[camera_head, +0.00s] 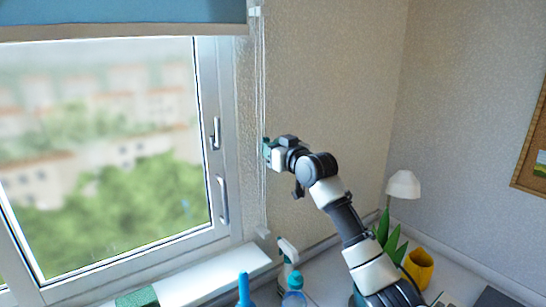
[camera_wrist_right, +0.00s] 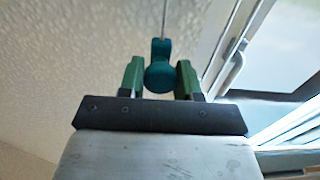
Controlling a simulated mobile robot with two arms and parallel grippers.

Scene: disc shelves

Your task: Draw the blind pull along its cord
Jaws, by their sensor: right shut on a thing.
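The blind (camera_head: 120,14) is blue with a pale bottom bar and hangs across the top of the window. Its thin white cord (camera_head: 262,80) runs down the wall beside the window frame. My right gripper (camera_head: 268,150) is at the cord, about halfway down. In the right wrist view a teal blind pull (camera_wrist_right: 160,66) hangs on the cord (camera_wrist_right: 165,22) and sits between the green fingers of my right gripper (camera_wrist_right: 160,80), which is shut on it. In the head view the pull is mostly hidden by the gripper. My left gripper is not in view.
The window (camera_head: 105,150) with its handles (camera_head: 219,190) is left of the cord. Below are a white sill (camera_head: 215,275), spray bottle (camera_head: 288,255), blue-capped bottle (camera_head: 294,283), yellow cup (camera_head: 419,267), plant (camera_head: 388,235) and lamp (camera_head: 403,184). The wall around the gripper is clear.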

